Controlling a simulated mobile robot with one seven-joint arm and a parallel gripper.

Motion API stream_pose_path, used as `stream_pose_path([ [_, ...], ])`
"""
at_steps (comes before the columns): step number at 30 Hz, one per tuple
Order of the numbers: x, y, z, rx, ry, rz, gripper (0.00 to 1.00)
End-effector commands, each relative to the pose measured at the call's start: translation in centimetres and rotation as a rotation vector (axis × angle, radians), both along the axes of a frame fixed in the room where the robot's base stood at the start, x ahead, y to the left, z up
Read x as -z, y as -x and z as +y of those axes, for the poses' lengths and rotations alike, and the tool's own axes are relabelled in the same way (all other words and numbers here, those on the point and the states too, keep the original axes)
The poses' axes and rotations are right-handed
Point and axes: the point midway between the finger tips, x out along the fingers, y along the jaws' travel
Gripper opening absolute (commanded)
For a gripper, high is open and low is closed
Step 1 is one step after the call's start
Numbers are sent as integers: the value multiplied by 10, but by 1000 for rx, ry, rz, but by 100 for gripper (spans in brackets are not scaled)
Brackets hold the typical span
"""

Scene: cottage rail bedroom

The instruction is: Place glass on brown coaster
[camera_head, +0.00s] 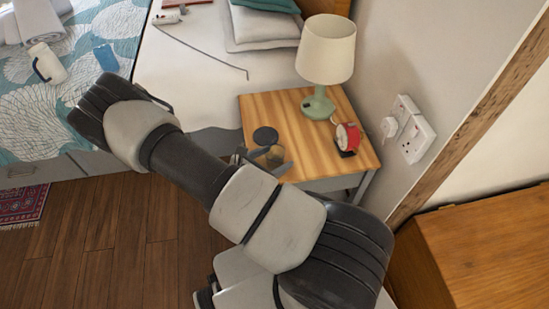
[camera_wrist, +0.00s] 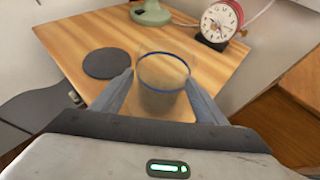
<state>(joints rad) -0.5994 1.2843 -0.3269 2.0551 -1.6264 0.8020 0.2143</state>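A clear glass (camera_wrist: 163,75) with a dark blue rim line stands upright between the two fingers of my gripper (camera_wrist: 160,84). The fingers press close on either side, so the gripper looks shut on it. In the head view the glass (camera_head: 267,157) shows partly beside my forearm, at the near left edge of the bedside table. I cannot tell whether its base touches the wood. A round coaster (camera_wrist: 106,63), dark grey-black rather than brown here, lies flat and empty left of the glass in the wrist view. In the head view the coaster (camera_head: 265,136) is just beyond the glass.
The wooden bedside table (camera_head: 290,110) also holds a green lamp (camera_head: 321,103) with a cream shade and a red alarm clock (camera_head: 347,138), both to the right. The bed (camera_head: 192,60) adjoins on the left. A wall with sockets (camera_head: 413,130) is close right.

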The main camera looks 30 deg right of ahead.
Motion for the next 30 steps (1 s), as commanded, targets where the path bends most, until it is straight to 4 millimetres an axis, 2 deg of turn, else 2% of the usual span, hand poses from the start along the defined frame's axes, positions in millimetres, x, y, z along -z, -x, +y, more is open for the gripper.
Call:
stream_pose_path([
  [10, -6, 0, 2, -1, 0, 0, 66],
  [14, -15, 7, 19, -2, -3, -1, 66],
  [24, -46, 33, 78, -2, -1, 0, 66],
  [30, -55, 41, 96, 0, 0, -1, 66],
])
